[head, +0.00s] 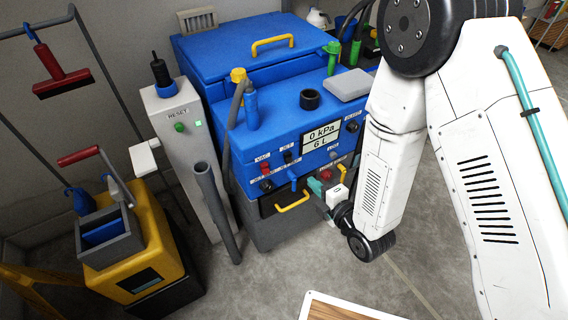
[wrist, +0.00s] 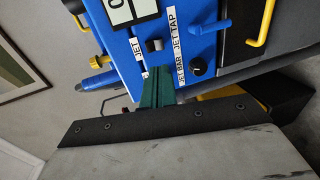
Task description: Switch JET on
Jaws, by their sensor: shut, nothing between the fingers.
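The blue machine (head: 275,125) carries a front control panel with labels VAC and JET. The JET switch (head: 289,159) is a small dark knob under its label; it also shows in the wrist view (wrist: 154,45), beside the JET label (wrist: 137,46). Its on or off position is too small to tell. My gripper (head: 316,187) is in front of the panel, to the right of and below the switch in the head view. In the wrist view its green fingers (wrist: 157,72) are shut and empty, with the tips near the switch. Whether they touch the panel cannot be told.
The display (head: 321,136) reads 0 kPa and 6 L. A blue JET TAP lever (wrist: 210,27) and a black JET BAR knob (wrist: 197,67) sit near the switch. A yellow drawer handle (head: 293,203) juts out below. A grey RESET post (head: 182,130) stands left.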

